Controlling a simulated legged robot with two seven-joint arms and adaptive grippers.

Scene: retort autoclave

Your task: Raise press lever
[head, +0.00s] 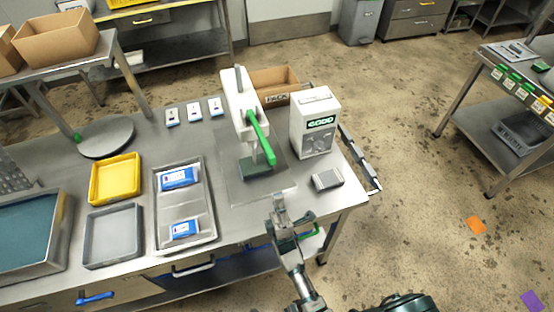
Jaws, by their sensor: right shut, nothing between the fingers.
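The press (238,97) is white and stands upright on the steel table. Its green lever (261,138) slants downward from the upper right side of the press, with its free end low and toward me. My right gripper (278,200) is shut and empty at the table's front edge. It is in front of and below the lever's free end, apart from it. My left gripper is not in view.
A white box with a display (314,122) stands right of the press, with a small grey block (327,180) in front. A steel tray (201,211) with blue-white packs, a yellow tray (115,179) and a grey tray (113,235) lie left. A cardboard box (272,80) sits behind.

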